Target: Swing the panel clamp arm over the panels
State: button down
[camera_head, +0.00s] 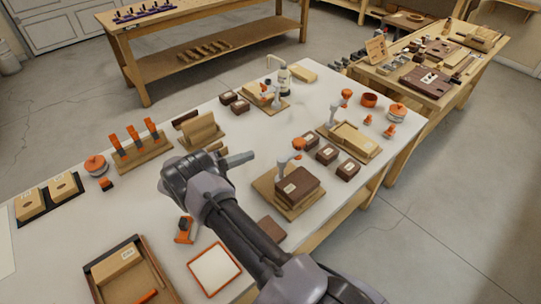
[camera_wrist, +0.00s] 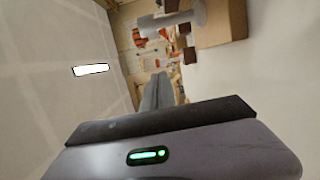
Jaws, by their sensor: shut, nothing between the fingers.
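My gripper (camera_head: 248,157) is shut and empty. It hangs above the white bench, left of a clamp fixture. In the wrist view its closed fingers (camera_wrist: 158,90) point away from the camera. That fixture has a brown panel stack (camera_head: 298,186) on a wooden base (camera_head: 268,189), and a pale clamp arm with an orange knob (camera_head: 298,145) stands at its far edge. A second fixture to the right holds light wooden panels (camera_head: 354,139) beside a pale clamp with an orange knob (camera_head: 346,95). I cannot tell which is the panel clamp.
Small brown blocks (camera_head: 327,154) stand between the two fixtures. A third fixture (camera_head: 268,100) is at the back. An orange-handled rack (camera_head: 137,146) and wooden holder (camera_head: 200,130) stand left. A tray (camera_head: 130,268) and orange-rimmed mat (camera_head: 214,270) lie near the front.

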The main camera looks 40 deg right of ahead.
aim_at(290, 156)
jog(key=shift+d, duration=0.25)
jog(key=s+d, duration=0.1)
jog(key=d, duration=0.2)
jog(key=s+d+b, duration=0.1)
jog(key=s+d, duration=0.1)
jog(key=d, duration=0.1)
jog(key=s+d+b, duration=0.1)
jog(key=s+d, duration=0.1)
jog(key=d, duration=0.2)
jog(key=shift+s, duration=0.35)
